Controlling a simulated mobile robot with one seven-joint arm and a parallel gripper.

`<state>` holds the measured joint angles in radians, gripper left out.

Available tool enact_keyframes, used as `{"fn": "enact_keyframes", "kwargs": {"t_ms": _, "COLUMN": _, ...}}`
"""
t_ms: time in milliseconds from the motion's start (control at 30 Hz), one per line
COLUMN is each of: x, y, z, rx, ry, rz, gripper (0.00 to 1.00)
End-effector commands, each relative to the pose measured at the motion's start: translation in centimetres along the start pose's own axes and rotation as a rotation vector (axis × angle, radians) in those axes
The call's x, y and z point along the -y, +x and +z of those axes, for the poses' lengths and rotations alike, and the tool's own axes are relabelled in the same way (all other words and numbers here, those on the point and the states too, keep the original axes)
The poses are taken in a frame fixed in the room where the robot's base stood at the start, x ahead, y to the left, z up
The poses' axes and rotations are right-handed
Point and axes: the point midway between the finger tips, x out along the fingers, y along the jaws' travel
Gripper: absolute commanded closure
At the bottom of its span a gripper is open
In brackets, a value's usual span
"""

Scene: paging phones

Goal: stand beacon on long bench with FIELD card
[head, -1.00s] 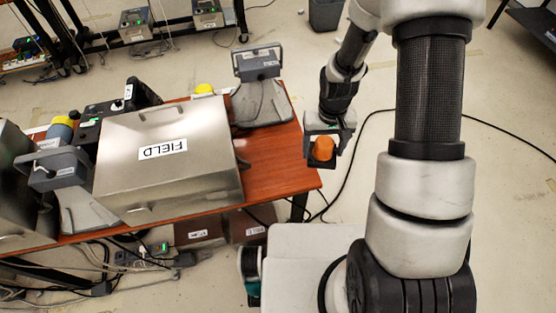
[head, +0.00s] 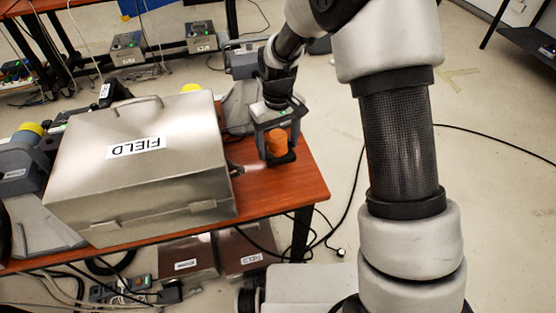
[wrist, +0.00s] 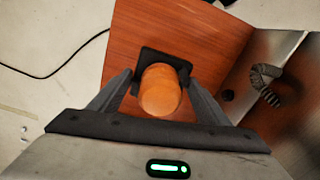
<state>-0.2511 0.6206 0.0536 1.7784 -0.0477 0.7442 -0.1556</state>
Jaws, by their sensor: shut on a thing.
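The beacon, with an orange dome (head: 277,143) on a dark square base, is held upright in my gripper (head: 276,145) at the right end of the long bench (head: 298,188). In the wrist view the orange dome (wrist: 160,92) sits between the two fingers of my gripper (wrist: 160,95), with the bench top (wrist: 125,72) below it. I cannot tell whether the base touches the wood. The FIELD card (head: 136,147) lies on the lid of a large metal case on this bench.
The metal case (head: 150,190) fills the middle of the bench, left of my gripper. A grey device (head: 240,105) stands behind the gripper. A coiled cord (wrist: 265,85) lies beside the case. The bench's right front corner is bare. Metal boxes (head: 185,262) sit underneath.

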Motion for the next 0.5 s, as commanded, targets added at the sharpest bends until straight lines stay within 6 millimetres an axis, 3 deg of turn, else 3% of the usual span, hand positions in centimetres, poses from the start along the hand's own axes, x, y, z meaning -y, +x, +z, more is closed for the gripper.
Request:
{"fn": "enact_keyframes", "kwargs": {"t_ms": 400, "x": 0.0, "y": 4.5, "z": 0.0, "rx": 0.000, "ry": 0.000, "rz": 0.001, "gripper": 0.66}}
{"fn": "enact_keyframes", "kwargs": {"t_ms": 500, "x": 0.0, "y": 4.8, "z": -0.1, "rx": -0.002, "ry": 0.001, "rz": 0.001, "gripper": 0.66}}
